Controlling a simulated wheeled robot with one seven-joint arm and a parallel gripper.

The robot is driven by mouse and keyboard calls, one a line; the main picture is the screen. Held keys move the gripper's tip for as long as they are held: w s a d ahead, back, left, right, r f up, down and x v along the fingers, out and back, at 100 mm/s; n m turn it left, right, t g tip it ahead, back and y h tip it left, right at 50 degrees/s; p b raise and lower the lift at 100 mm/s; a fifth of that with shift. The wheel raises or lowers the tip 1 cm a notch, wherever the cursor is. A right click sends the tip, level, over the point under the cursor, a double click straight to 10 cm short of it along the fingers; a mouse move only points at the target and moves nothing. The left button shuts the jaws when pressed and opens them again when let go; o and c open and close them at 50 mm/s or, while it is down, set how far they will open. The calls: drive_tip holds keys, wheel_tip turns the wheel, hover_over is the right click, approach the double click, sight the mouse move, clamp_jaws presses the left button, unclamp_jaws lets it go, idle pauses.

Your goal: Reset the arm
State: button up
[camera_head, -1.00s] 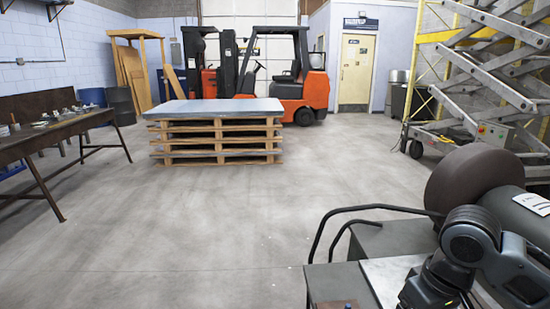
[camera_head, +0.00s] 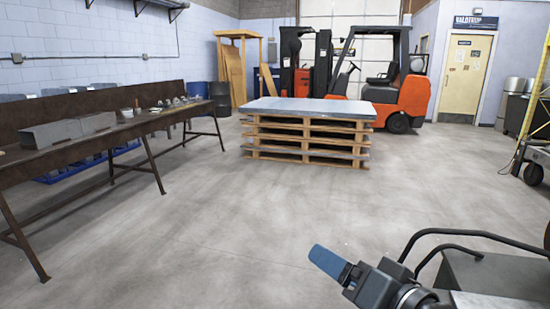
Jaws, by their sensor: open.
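My gripper (camera_head: 332,263) is at the lower right of the head view, with its blue fingertip pointing left and slightly up. It is open and holds nothing that I can see. It hangs in front of bare concrete floor, just left of a dark bent metal rail. The rest of my arm runs off the bottom edge.
A grey machine or cart (camera_head: 490,272) with a dark rail (camera_head: 470,235) stands at the lower right. A long workbench (camera_head: 75,150) with grey duct pieces (camera_head: 70,131) and small items lines the left. Stacked pallets (camera_head: 305,135) and an orange forklift (camera_head: 405,95) stand behind. The middle floor is clear.

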drive_tip(key=s+d+f+m+t+h, duration=0.15)
drive_tip(key=s+f+h, duration=0.35)
drive_tip(key=s, duration=0.6)
drive_tip(key=s+d+f+m+h, duration=0.1)
drive_tip(key=s+f+m+h, duration=0.1)
drive_tip(key=s+f, duration=0.65)
drive_tip(key=s+d+r+n, duration=0.2)
drive_tip(key=s+d+n, duration=0.1)
drive_tip(key=s, duration=0.6)
drive_tip(key=s+d+r+n, duration=0.2)
drive_tip(key=s+d, duration=0.3)
drive_tip(key=s, duration=0.4)
drive_tip(key=shift+s+d+n+h, duration=0.3)
drive_tip(key=shift+s+d+n, duration=0.1)
drive_tip(key=shift+n, duration=0.45)
